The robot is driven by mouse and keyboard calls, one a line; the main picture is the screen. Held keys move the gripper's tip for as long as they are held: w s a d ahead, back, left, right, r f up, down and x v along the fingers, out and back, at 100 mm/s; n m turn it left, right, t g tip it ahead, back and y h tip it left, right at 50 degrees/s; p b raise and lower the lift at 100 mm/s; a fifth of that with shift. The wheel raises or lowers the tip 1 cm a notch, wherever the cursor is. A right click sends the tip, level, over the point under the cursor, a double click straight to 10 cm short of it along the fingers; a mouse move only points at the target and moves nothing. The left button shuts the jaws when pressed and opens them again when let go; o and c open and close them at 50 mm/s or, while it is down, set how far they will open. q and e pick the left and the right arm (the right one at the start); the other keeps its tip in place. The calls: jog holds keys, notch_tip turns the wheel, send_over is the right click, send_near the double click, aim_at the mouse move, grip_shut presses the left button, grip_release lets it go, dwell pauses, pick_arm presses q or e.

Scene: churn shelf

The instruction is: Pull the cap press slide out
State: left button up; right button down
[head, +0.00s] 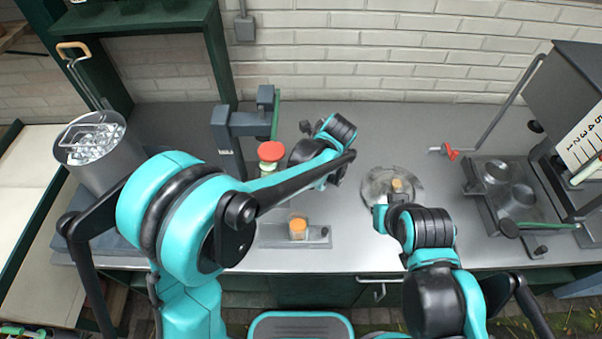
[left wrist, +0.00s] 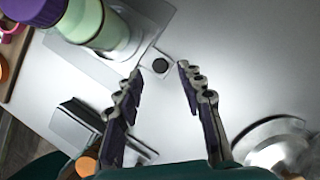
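The cap press (head: 228,130) is a dark grey frame at the back of the counter, left of centre. A light green jar with a red top (head: 269,152) stands at it. In the left wrist view the pale green jar (left wrist: 95,25) stands on a flat plate, the slide (left wrist: 143,61), with a round black knob (left wrist: 160,66) at its end. My left gripper (left wrist: 160,76) is open, its fingers apart on either side of the knob in this view; contact cannot be told. In the head view it is mostly hidden.
A steel pot (head: 95,155) stands at the left. A red-handled lever (head: 452,152) and a dark machine (head: 575,80) are at the right.

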pick_arm(q)
jog(key=x, duration=0.2)
jog(key=shift+w+a+f, duration=0.1)
jog(key=shift+w+f, duration=0.15)
jog(key=shift+f, duration=0.1)
jog(key=shift+a+f+b, duration=0.1)
jog(key=shift+f+b, duration=0.2)
jog(key=shift+b, duration=0.05)
